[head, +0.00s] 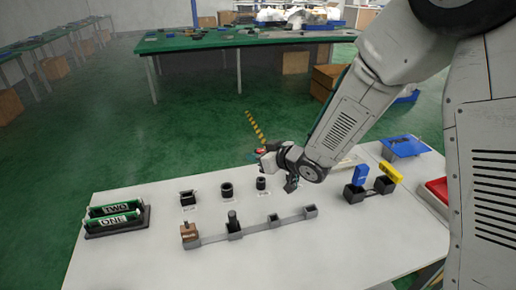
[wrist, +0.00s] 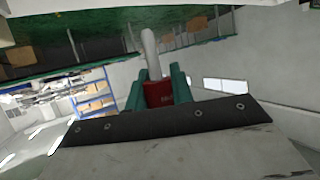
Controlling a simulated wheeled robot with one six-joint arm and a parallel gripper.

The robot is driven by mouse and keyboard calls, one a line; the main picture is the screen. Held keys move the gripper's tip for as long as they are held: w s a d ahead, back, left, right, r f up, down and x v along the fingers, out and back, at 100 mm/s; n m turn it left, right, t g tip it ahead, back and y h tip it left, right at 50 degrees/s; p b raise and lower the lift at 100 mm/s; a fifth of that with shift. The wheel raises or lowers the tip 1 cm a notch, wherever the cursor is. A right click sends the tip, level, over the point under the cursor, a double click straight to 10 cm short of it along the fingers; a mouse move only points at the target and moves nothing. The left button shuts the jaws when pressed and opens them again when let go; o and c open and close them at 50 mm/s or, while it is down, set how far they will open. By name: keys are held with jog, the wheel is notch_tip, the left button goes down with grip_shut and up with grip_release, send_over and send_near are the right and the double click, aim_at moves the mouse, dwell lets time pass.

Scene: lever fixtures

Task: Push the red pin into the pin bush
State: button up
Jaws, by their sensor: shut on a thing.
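The red pin (wrist: 158,93) is between the two teal fingers of my gripper (wrist: 159,88) in the wrist view. Its red block sits between the fingers and a grey rod points away from it. In the head view, my gripper (head: 260,153) is above the white table, with a small bit of red at its tip. Three black holders (head: 187,198) stand in a row on the table with small labels; I cannot tell whether one is the pin bush. The pin is clear of all of them.
A grey rail fixture (head: 255,228) with a brown block and dark posts lies in front. Green blocks marked ONE and TWO (head: 115,215) stand left. Blue and yellow levers (head: 361,174) and a red tray (head: 437,188) are right.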

jog(key=shift+f, duration=1.3)
jog(key=shift+f, duration=2.1)
jog(key=o, duration=1)
jog(key=shift+o, duration=0.2)
jog(key=shift+s, duration=0.1)
jog(key=v, duration=0.7)
jog(key=shift+s+d+r, duration=0.15)
jog(key=shift+s+d, duration=0.05)
jog(key=shift+d, duration=0.1)
